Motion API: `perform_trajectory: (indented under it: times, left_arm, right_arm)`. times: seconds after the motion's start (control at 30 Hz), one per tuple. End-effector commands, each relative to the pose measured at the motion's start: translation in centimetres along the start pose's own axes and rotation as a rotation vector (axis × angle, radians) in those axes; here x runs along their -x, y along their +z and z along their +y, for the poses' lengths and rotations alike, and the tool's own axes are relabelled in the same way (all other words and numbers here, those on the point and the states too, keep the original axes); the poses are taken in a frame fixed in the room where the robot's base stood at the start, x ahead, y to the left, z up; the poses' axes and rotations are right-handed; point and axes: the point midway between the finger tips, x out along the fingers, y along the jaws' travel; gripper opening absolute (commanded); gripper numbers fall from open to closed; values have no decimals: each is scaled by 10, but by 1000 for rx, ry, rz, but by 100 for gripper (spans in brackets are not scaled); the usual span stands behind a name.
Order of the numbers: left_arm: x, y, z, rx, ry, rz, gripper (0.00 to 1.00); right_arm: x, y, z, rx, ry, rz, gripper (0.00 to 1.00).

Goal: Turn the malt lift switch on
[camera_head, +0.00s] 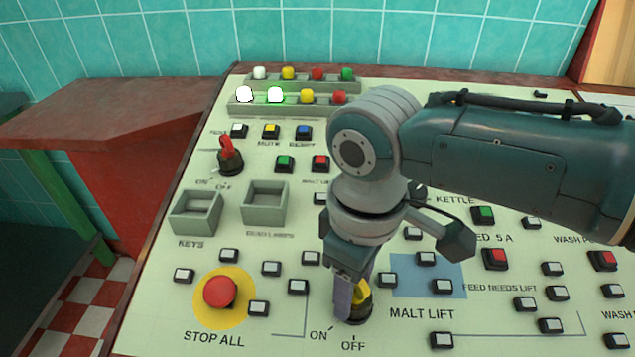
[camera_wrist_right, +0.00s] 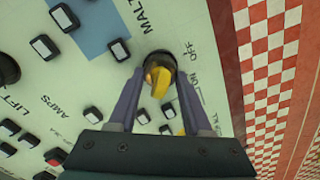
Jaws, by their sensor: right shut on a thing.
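The malt lift switch is a yellow-handled rotary switch (camera_head: 361,293) on a dark round base. It stands on the pale panel, left of the "MALT LIFT" lettering, with "ON" and "OFF" printed beside it. My right gripper (camera_head: 351,298) comes down on it from above and partly hides it. In the right wrist view the yellow handle (camera_wrist_right: 161,80) sits between the two fingers of my right gripper (camera_wrist_right: 158,82), which are shut on it. I cannot tell clearly whether the handle points to ON or OFF. My left gripper is not in view.
A red stop button (camera_head: 220,292) on a yellow disc lies to the left. A red-handled switch (camera_head: 229,156) stands farther back. Two grey trays (camera_head: 265,204) and many small push buttons surround the switch. A row of lamps (camera_head: 276,96) is at the back, two lit.

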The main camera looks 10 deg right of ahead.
Motion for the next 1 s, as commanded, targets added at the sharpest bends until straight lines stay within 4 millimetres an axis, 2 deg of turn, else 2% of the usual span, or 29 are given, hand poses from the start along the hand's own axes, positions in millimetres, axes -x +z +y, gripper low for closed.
perform_trajectory:
  times: [0.27, 0.3, 0.53, 0.83, 1.0]
  left_arm:
    - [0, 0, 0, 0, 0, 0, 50]
    - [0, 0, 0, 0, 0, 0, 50]
    - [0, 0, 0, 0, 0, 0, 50]
    - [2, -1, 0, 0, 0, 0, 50]
    - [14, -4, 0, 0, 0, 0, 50]
  right_arm:
    - [-1, 1, 0, -4, -1, -1, 0]
    - [-1, 1, 0, -4, 0, -1, 54]
    - [0, 0, 0, -2, 0, -1, 79]
    - [4, 0, 0, -1, 0, 0, 79]
    - [33, 0, 0, 1, 1, 3, 79]
